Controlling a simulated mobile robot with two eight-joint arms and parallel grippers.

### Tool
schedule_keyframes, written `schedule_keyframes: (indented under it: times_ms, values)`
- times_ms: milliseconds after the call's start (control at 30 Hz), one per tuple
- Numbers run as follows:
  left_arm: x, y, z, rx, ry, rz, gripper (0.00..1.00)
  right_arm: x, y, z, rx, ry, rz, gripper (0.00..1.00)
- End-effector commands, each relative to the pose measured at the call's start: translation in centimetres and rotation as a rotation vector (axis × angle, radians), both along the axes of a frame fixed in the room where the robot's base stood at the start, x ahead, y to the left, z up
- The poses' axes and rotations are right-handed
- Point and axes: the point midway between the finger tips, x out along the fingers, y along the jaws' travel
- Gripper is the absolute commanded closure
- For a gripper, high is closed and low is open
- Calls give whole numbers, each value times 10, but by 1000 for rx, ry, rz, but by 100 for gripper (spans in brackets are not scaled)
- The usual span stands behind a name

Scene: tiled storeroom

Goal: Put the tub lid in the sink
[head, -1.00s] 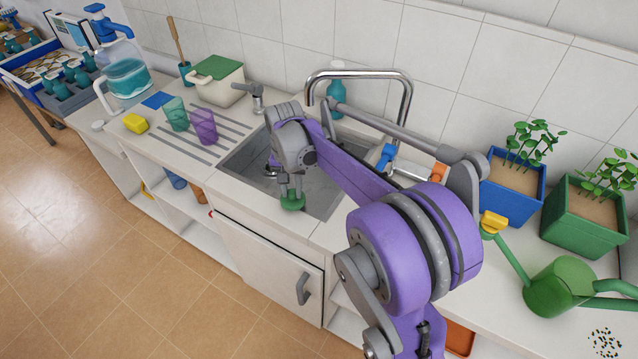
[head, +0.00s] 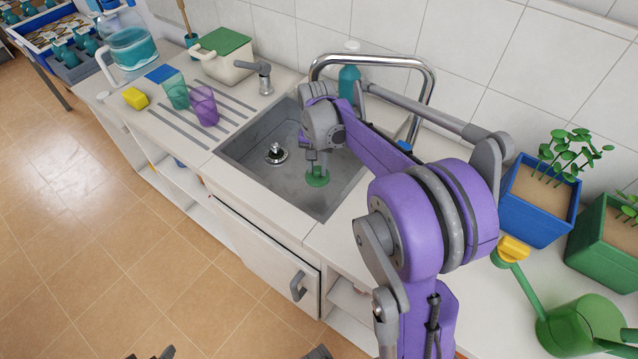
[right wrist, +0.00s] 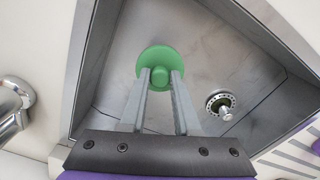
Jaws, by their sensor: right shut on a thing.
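The tub lid (head: 318,182) is a small green disc with a knob. My right gripper (head: 316,168) is shut on its knob from above, with the lid roughly level. The lid is over the basin of the grey sink (head: 262,140), inside its walls, toward the front right. I cannot tell whether it touches the basin floor. In the right wrist view the lid (right wrist: 156,55) shows at the fingertips (right wrist: 161,78), with the drain to its right. My left gripper cannot be made out; only dark parts of my body show at the bottom edge of the head view.
A chrome tap (head: 425,75) arches behind my right arm. A cream tub (head: 222,62) with a green top, two cups (head: 203,106) and a yellow sponge (head: 136,98) stand left of the sink. Planters (head: 535,205) and a green watering can (head: 580,325) stand right.

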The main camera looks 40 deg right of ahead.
Motion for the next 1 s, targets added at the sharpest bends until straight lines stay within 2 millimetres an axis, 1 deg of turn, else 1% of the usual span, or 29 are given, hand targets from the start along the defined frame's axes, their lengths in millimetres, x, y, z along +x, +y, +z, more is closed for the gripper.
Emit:
schedule_keyframes:
  times_ms: [33,100,267,500,567,800,933,967,1000]
  values:
    - [-4,0,-17,0,7,0,22,-3,1,-20,0,3,-1,100]
    - [-5,0,-23,0,10,0,22,-4,1,-30,0,1,-2,100]
    - [-6,0,-29,0,12,0,22,-5,1,-40,1,1,-4,100]
    - [-10,0,-56,0,21,0,22,-8,2,-76,0,1,-8,100]
    - [-10,0,-57,0,21,0,22,-9,3,-79,1,1,-8,100]
    - [-10,0,-55,0,20,0,22,-8,2,-76,0,0,-8,100]
    - [-10,0,-58,0,21,0,22,-8,2,-81,1,1,-8,100]
    - [-10,0,-57,0,21,0,22,-8,2,-80,0,0,-8,64]
    - [-10,0,-57,0,21,0,22,-8,2,-79,0,0,-8,57]
